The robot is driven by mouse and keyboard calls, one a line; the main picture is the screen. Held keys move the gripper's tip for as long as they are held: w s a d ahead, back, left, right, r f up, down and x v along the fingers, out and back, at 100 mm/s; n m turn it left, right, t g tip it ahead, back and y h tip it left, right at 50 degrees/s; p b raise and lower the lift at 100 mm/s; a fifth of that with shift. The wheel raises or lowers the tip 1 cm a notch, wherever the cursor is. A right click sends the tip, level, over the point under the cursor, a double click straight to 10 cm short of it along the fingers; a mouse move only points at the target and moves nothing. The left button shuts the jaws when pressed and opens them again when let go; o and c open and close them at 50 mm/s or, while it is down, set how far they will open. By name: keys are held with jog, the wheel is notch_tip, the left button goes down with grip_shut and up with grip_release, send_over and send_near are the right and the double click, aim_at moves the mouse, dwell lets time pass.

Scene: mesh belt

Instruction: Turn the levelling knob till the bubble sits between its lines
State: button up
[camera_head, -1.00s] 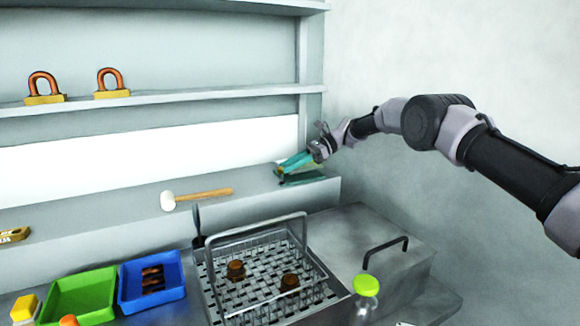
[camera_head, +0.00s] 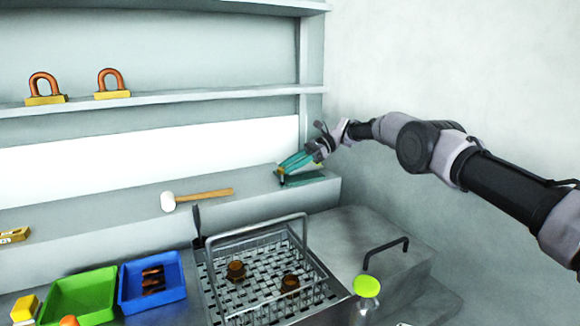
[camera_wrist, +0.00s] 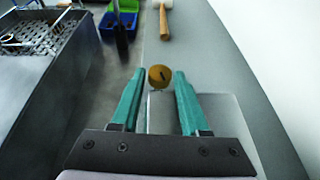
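The knob is a small yellowish spot there. I cannot make out the bubble or its lines in either view.
A mallet (camera_head: 197,198) lies on the ledge (camera_head: 110,226) left of my gripper. A small brass block (camera_head: 14,236) is farther left. Below stand a wire basket (camera_head: 262,270), a blue tray (camera_head: 152,282), a green tray (camera_head: 82,297) and a green-capped bottle (camera_head: 366,288).

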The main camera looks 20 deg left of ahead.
jog(key=shift+r, duration=0.1)
notch_tip(320, 180, up, 10)
dwell(0.6)
